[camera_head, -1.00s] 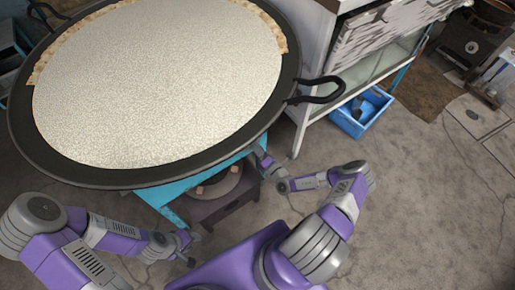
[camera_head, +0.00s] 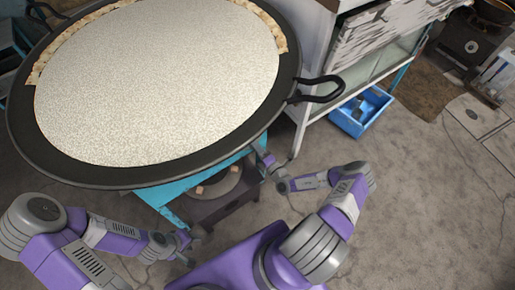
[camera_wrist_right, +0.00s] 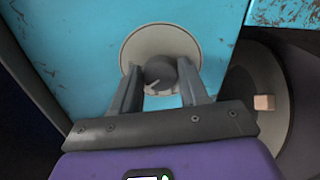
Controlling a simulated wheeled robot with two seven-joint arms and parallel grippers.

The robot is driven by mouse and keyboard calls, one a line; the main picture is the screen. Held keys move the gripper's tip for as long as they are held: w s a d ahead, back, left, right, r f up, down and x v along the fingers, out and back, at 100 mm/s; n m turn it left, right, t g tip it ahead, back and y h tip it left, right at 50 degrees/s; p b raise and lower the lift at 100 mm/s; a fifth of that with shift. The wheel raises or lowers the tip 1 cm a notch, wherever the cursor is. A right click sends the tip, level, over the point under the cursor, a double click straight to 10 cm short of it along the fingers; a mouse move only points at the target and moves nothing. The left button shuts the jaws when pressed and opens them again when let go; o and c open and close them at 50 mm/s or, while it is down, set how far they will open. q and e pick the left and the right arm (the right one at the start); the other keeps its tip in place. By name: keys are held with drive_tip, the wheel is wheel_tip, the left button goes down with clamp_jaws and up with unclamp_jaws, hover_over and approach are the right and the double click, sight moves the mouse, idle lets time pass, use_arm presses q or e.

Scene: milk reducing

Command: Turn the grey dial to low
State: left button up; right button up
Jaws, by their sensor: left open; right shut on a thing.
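The grey dial (camera_wrist_right: 160,74) is a dark round knob with a light pointer mark on a pale disc (camera_wrist_right: 160,42), fixed to a blue panel (camera_wrist_right: 75,40). In the right wrist view my right gripper (camera_wrist_right: 161,82) has its two fingers on either side of the dial and is shut on it. The pointer mark is turned toward the lower left. In the head view my right gripper (camera_head: 266,166) is at the blue stand below the pan, and the dial is hidden there. My left gripper (camera_head: 190,246) is open and empty, low over the floor at the lower left.
A wide black pan (camera_head: 150,180) of white milk sits on the blue stand (camera_head: 175,190), its handle (camera_head: 320,90) sticking out right. A dark stool-like burner base (camera_head: 225,200) stands below. A cabinet (camera_head: 310,75) and blue crate (camera_head: 362,115) are at the right. Floor at the lower right is clear.

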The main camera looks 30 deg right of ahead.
drive_tip(key=o, duration=1)
drive_tip(key=shift+o, duration=0.2)
drive_tip(key=s+p, duration=0.1)
drive_tip(key=s, duration=0.6)
drive_tip(key=shift+s+d+p, duration=0.25)
drive_tip(key=shift+s+p, duration=0.05)
drive_tip(key=shift+p, duration=0.1)
